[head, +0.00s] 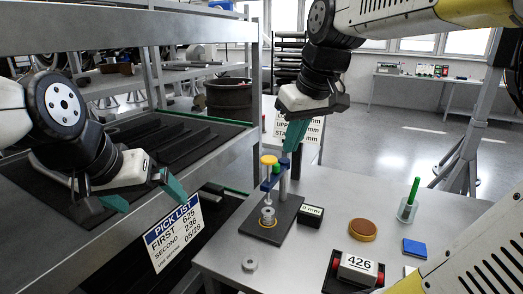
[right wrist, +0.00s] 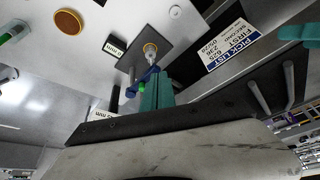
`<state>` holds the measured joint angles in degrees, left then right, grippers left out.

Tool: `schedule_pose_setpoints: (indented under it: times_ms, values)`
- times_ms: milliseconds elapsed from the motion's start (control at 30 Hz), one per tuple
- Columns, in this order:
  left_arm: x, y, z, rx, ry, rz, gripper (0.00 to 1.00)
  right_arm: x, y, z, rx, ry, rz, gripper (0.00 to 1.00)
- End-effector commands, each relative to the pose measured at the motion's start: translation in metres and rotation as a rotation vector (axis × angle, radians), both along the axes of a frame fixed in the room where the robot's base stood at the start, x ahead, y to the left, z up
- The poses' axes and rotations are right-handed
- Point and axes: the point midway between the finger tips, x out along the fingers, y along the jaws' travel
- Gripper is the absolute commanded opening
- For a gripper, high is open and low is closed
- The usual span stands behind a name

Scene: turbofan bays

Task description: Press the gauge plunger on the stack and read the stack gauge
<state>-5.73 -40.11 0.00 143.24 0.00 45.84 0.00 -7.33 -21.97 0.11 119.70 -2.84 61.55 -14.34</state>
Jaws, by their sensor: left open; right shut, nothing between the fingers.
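I cannot tell for certain which top is the plunger. A small stack of metal rings (head: 268,214) stands on the plate under the arm, with a yellow ring at its foot. The gauge display (head: 311,212) beside the plate shows "0 mm", possibly partly hidden. My right gripper (head: 292,149) is shut and empty, close above the green top; contact is unclear. Its fingers also show in the right wrist view (right wrist: 157,95). My left gripper (head: 142,197) is open and empty.
A pick list sign (head: 173,233) hangs at the bench's left. On the bench are a loose ring (head: 250,264), a block marked 426 (head: 358,268), a brown disc (head: 362,230), a green peg in a clear holder (head: 409,208) and a blue block (head: 414,248).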

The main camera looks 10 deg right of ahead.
Motion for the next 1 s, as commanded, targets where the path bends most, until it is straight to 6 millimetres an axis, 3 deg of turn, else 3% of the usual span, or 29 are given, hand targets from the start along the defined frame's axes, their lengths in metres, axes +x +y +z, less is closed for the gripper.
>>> schedule_pose_setpoints:
  times_ms: [33, 233, 500, 700, 1000]
  values:
    - [0.000, 0.000, 0.000, 0.000, 0.000, 0.000, 1.00, 0.017, 0.001, 0.008, -0.026, 0.024, 0.046, 0.00]
    - [0.000, 0.000, 0.000, 0.000, 0.000, 0.000, 1.00, 0.072, 0.004, 0.034, -0.127, 0.116, 0.239, 0.00]
    - [0.000, 0.000, 0.000, 0.000, 0.000, 0.000, 1.00, 0.136, 0.012, 0.047, -0.223, 0.238, 0.476, 0.00]
    - [0.000, 0.000, 0.000, 0.000, 0.000, 0.000, 1.00, 0.160, 0.017, 0.047, -0.255, 0.293, 0.577, 0.00]
    - [0.000, 0.000, 0.000, 0.000, 0.000, 0.000, 1.00, 0.165, 0.019, 0.047, -0.263, 0.309, 0.606, 0.00]
